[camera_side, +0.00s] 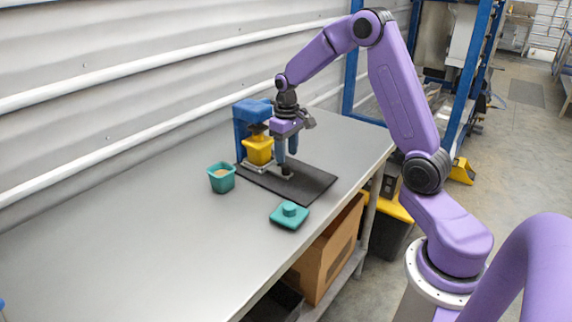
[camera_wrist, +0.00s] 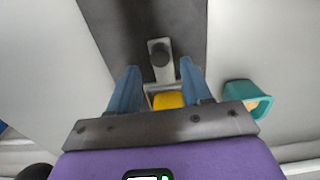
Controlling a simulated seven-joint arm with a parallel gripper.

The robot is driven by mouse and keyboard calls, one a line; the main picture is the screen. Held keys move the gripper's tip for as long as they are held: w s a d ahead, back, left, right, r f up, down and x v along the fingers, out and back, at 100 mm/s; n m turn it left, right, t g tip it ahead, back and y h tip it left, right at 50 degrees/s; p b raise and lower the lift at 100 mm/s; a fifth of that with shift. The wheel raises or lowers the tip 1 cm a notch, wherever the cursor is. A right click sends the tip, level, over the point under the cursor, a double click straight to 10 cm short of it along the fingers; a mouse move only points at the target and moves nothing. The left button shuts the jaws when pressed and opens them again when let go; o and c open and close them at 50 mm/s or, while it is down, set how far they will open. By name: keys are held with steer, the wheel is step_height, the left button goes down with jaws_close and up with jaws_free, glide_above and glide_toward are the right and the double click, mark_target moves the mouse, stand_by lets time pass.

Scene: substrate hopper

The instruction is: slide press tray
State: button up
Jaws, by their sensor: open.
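The press is a blue frame (camera_side: 251,112) with a yellow container (camera_side: 258,151) held in it; part of the yellow shows in the wrist view (camera_wrist: 168,100). A light metal tray (camera_wrist: 159,73) with a dark round knob (camera_wrist: 158,54) sticks out from under the yellow container. The knob also shows in the side view (camera_side: 287,170). My gripper (camera_side: 287,158) points down above the tray, its blue fingers apart and empty. In the wrist view, the knob lies between the lines of the two fingertips (camera_wrist: 160,64). I cannot tell the exact height gap.
A black mat (camera_side: 308,188) lies under the press. A teal cup (camera_side: 222,178) with tan contents stands left of it, also in the wrist view (camera_wrist: 246,96). A teal lid-like piece with a knob (camera_side: 289,215) lies near the front edge. The grey table (camera_side: 130,240) is clear at left.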

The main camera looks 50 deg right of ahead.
mark_target(286, 165)
steer(key=shift+w+f, duration=0.15)
steer(key=shift+f, duration=2.35)
steer(key=shift+c, duration=0.3)
steer(key=c, duration=0.6)
steer(key=shift+c, duration=0.2)
steer(key=shift+s, duration=4.9)
steer(key=o, duration=0.7)
